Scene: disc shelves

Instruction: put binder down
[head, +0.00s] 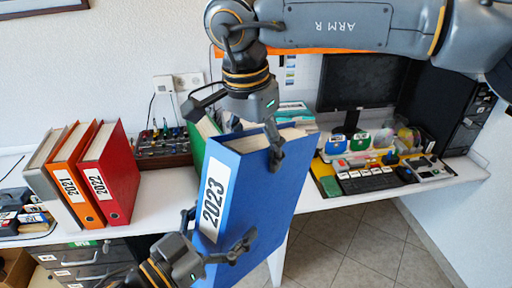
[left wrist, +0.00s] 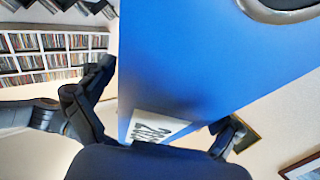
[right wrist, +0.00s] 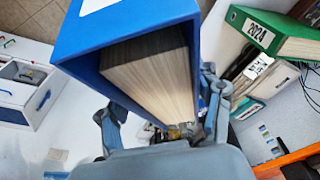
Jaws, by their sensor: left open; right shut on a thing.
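The blue binder labelled 2023 (head: 255,195) is held up in front of the desk, somewhat tilted, its spine facing left in the head view. My right gripper (head: 240,132) comes down from above and is shut on its top edge. The right wrist view shows the binder's blue cover (right wrist: 130,25) and page block between the fingers. My left gripper (head: 218,238) is open at the binder's lower spine, with a finger on each side. In the left wrist view the blue cover (left wrist: 200,70) fills the middle between the spread fingers; contact cannot be told.
Grey, orange 2021 (head: 77,175) and red 2022 (head: 110,175) binders stand on the white desk at left. A green binder (head: 203,138) is partly hidden behind the blue one. The keyboard (head: 368,182) and monitor are at right. Bare desk shows beside the red binder.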

